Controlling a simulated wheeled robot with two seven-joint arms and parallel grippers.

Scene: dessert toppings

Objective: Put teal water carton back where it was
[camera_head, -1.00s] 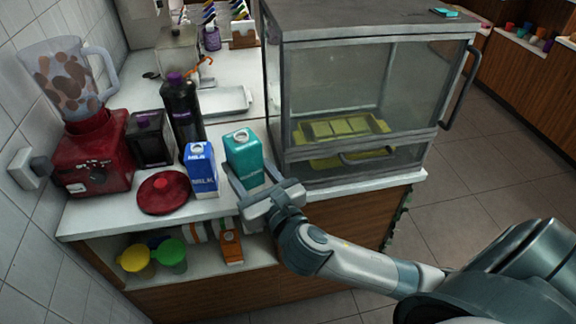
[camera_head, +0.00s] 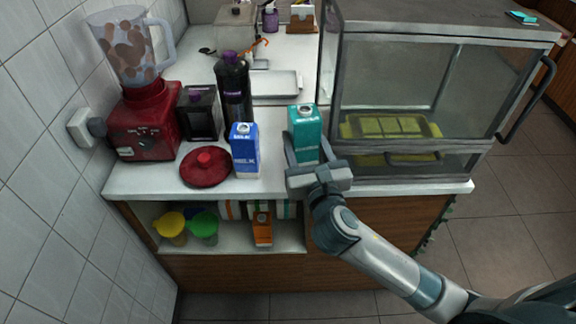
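The teal water carton (camera_head: 306,135) stands upright at the front of the white counter, between the blue milk carton and the glass display case. My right gripper (camera_head: 308,158) comes in from the front, with one finger on each side of the carton's lower part. It looks shut on the carton. The gripper hides the carton's base, so I cannot tell whether it touches the counter. My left gripper is not in view.
Left of it stand a blue milk carton (camera_head: 244,152), a red lid (camera_head: 205,167), a dark bottle (camera_head: 233,95), a black carton (camera_head: 198,112) and a red blender (camera_head: 143,125). The display case (camera_head: 400,185) stands close on the right. A shelf (camera_head: 180,248) below holds several containers.

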